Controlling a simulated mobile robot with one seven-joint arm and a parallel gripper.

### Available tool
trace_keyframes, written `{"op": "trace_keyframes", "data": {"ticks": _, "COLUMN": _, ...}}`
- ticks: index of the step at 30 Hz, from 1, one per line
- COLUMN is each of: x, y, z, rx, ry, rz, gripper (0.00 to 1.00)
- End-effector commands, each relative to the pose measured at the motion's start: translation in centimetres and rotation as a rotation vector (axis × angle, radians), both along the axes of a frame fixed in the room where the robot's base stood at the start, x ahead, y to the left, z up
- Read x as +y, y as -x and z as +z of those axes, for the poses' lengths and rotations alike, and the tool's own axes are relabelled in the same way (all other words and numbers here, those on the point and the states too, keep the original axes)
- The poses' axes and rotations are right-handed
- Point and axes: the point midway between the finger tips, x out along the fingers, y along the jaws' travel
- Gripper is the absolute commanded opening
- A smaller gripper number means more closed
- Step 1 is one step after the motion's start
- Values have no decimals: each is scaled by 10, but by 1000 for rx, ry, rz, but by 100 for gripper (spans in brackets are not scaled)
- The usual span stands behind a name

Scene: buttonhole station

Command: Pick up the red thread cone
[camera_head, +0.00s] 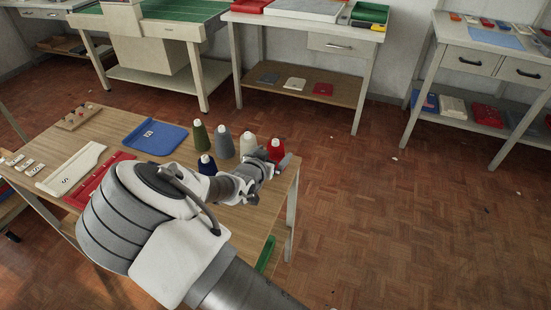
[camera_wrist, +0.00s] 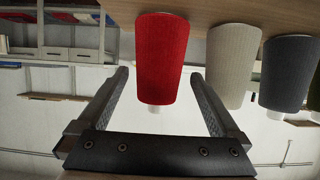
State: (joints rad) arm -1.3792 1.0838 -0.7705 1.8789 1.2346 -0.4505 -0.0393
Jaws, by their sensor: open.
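The red thread cone (camera_head: 275,150) stands upright near the right end of the wooden table (camera_head: 232,226). In the wrist view, which is upside down, the red thread cone (camera_wrist: 161,58) appears between the two fingers. My gripper (camera_head: 272,164) is at the cone in the head view and hides part of it. In the wrist view my gripper (camera_wrist: 160,80) is open, with a gap between each finger and the cone. I cannot tell how far the fingers reach around it.
A cream cone (camera_head: 248,146) stands close beside the red one. A grey cone (camera_head: 223,144), an olive cone (camera_head: 200,135) and a dark blue cone (camera_head: 207,165) stand further left. The floor right of the table is open.

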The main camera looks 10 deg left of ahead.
Motion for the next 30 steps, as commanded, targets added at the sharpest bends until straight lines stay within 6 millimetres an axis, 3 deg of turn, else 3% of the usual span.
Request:
{"op": "trace_keyframes", "data": {"ticks": 10, "x": -8, "y": -42, "z": -18, "rx": -1, "ry": 1, "rz": -1, "gripper": 100}}
{"op": "trace_keyframes", "data": {"ticks": 19, "x": -8, "y": -47, "z": -19, "rx": 0, "ry": 0, "rz": 0, "gripper": 100}}
{"op": "trace_keyframes", "data": {"ticks": 30, "x": -8, "y": -47, "z": -19, "rx": 0, "ry": 0, "rz": 0, "gripper": 35}}
